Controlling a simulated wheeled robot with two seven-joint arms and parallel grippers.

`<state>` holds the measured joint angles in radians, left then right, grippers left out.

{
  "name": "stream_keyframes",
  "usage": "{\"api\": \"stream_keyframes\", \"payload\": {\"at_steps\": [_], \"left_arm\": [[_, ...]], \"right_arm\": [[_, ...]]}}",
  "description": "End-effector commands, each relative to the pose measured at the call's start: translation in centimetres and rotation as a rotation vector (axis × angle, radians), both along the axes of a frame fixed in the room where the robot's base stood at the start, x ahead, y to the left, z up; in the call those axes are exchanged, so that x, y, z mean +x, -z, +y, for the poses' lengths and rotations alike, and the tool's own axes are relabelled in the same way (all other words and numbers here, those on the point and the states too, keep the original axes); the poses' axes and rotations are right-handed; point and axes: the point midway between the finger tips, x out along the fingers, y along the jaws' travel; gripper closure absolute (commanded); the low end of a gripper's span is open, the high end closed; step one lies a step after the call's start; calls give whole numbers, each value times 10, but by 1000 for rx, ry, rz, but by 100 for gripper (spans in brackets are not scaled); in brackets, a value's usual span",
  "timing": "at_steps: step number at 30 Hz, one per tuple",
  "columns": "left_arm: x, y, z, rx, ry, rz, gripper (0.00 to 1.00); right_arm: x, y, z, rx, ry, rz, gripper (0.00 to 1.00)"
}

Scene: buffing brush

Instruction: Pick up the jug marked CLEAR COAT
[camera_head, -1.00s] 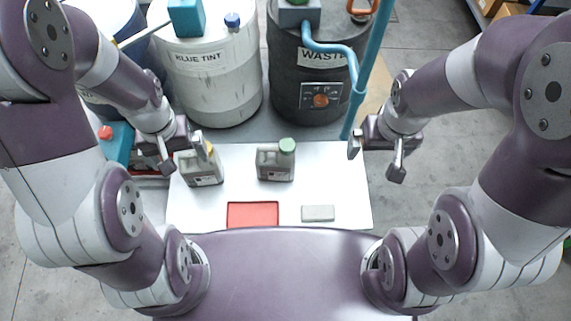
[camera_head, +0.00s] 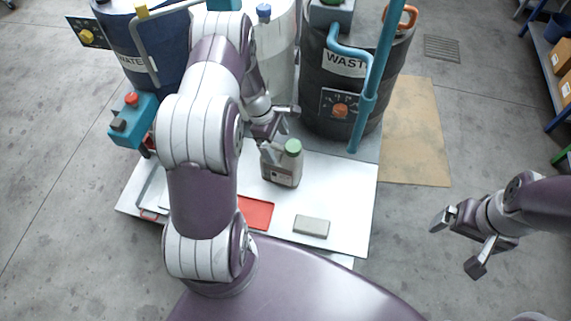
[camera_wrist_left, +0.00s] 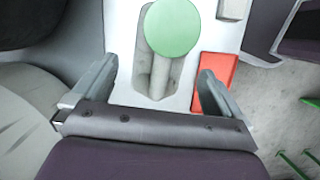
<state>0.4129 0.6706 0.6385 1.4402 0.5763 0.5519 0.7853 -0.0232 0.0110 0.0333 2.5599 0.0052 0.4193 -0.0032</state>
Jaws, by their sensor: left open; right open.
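A grey jug with a green cap (camera_head: 281,167) stands upright on the white table. Its label is too small to read. My left gripper (camera_head: 279,131) is open just above and behind this jug. In the left wrist view the green cap (camera_wrist_left: 172,27) shows beyond the open, empty fingers, roughly in line with the gap between them. A second grey jug, seen earlier to the left, is now hidden behind my left arm. My right gripper (camera_head: 457,245) is open and empty, off to the right of the table over the floor.
The white table (camera_head: 345,195) holds a red tray (camera_head: 257,212) and a grey block (camera_head: 311,226) near its front. A WASTE drum (camera_head: 348,90) with a blue pipe (camera_head: 366,100) stands behind it. A blue WATER drum (camera_head: 160,50) stands back left. The table's right side is clear.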

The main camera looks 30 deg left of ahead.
Motion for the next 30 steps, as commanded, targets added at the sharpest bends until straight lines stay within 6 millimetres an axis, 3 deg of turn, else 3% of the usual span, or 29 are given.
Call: {"api": "stream_keyframes", "payload": {"at_steps": [9,18,27,30], "left_arm": [[1,50,-11,1,1,0,0],[2,56,-13,1,3,-2,3],[2,56,-13,1,3,-2,100],[2,55,-13,1,3,-3,100]], "right_arm": [[0,6,0,0,0,0,0],[0,6,0,0,0,0,0],[0,6,0,0,0,0,0],[0,6,0,0,0,0,0]]}}
